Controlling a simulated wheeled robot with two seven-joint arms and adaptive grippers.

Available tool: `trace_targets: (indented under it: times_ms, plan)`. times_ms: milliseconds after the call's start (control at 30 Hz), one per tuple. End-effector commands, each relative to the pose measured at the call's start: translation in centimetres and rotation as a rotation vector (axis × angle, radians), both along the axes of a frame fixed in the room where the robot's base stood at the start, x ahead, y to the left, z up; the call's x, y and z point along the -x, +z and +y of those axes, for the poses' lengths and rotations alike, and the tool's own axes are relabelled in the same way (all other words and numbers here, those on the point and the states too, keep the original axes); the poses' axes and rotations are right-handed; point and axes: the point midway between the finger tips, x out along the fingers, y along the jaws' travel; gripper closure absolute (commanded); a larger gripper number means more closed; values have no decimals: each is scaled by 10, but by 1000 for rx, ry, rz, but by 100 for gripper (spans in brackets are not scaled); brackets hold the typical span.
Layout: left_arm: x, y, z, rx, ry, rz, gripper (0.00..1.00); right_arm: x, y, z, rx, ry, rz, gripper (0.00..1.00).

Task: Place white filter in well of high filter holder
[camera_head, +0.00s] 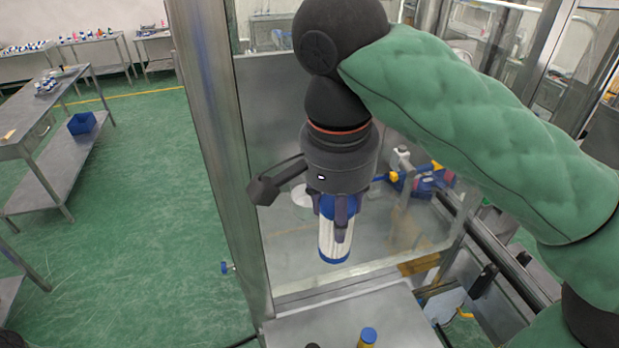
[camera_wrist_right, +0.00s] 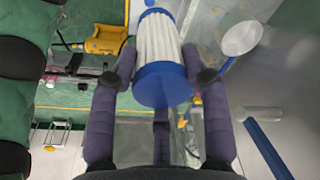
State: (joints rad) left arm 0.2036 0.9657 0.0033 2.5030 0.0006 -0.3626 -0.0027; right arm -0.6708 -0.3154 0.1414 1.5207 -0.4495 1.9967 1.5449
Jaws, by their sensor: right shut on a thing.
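A white pleated filter (camera_head: 334,238) with blue end caps hangs nearly upright from my right gripper (camera_head: 341,212), whose fingers are closed around its upper part. The filter is in the air in front of a clear panel and above a grey surface. I cannot make out the high filter holder or its well for certain in either view. My left gripper is not in view.
A metal post (camera_head: 222,150) stands left of the filter. A grey metal surface (camera_head: 345,322) lies below, with a yellow, blue-topped part (camera_head: 367,337) at its front. A round white dish (camera_wrist_right: 242,38) shows at the upper right of the wrist view. Blue and yellow equipment (camera_head: 420,180) is behind.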

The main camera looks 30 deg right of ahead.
Motion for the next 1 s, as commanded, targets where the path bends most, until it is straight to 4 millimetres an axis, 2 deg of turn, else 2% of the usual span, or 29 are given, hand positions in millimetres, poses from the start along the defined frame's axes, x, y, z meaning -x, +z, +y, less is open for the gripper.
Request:
trace_targets:
  times_ms: [33, 400, 533, 633, 767, 1000]
  plan:
    - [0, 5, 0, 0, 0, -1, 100, -12, 2, -3, 2, -7, 5, 87]
    - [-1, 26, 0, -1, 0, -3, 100, -95, 4, -23, 2, -4, 4, 87]
    - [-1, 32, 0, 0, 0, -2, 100, -119, 4, -29, 2, 0, 3, 87]
    - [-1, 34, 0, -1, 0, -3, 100, -130, 4, -32, 1, 0, 1, 87]
    - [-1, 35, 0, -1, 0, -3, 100, -136, 1, -33, 1, 2, 1, 87]
    - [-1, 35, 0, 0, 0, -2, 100, -136, -28, -33, 1, 1, 0, 87]
